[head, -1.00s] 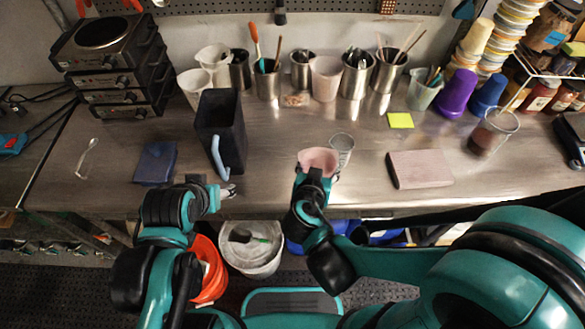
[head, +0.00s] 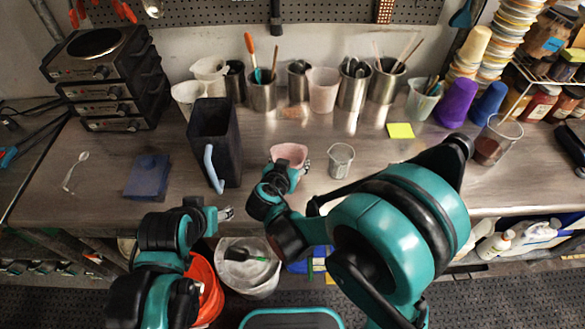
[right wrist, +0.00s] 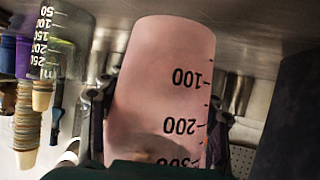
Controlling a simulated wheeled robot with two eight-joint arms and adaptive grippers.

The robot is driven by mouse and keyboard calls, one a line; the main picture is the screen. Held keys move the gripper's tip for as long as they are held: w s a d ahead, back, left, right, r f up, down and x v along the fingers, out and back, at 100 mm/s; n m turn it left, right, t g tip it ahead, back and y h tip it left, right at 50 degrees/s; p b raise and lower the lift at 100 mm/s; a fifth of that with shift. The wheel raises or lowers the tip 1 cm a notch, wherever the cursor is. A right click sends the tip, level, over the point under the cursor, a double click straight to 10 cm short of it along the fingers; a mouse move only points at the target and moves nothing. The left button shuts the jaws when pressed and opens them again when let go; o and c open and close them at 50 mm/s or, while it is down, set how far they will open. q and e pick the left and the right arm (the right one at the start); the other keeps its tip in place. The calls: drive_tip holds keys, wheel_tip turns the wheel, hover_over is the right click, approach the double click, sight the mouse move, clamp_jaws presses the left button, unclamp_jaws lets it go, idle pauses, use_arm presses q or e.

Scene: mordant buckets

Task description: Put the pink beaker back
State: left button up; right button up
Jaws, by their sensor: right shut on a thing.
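The pink beaker (head: 289,152) is near the front middle of the metal bench in the head view. My right gripper (head: 287,168) is shut on it, with a finger on each side. In the right wrist view the pink beaker (right wrist: 155,75) fills the middle, with its black marks 100, 200 and 300 upside down. I cannot tell whether its base touches the bench. A clear beaker (head: 340,161) stands to its right, apart from it. My left gripper (head: 227,213) is low at the bench's front edge, apart from the beaker; its finger gap is unclear.
A tall dark pitcher (head: 214,130) with a blue handle stands left of the beaker. A blue block (head: 147,177) lies farther left. Tool cups and a pale pink cup (head: 323,88) line the back. A yellow note (head: 400,130) lies at the right. Bench space behind the beaker is clear.

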wheel_tip(320, 180, down, 3)
drive_tip(key=shift+f+b, duration=0.2)
drive_tip(key=shift+b, duration=0.45)
drive_tip(key=shift+r, duration=0.15)
drive_tip(key=o, duration=1.4)
drive_tip(key=shift+s+a+r, duration=0.15)
drive_tip(key=shift+s+r, duration=0.05)
drive_tip(key=shift+s, duration=0.05)
drive_tip(key=p+v, duration=0.3)
drive_tip(key=v, duration=0.8)
drive_tip(key=shift+s, duration=0.2)
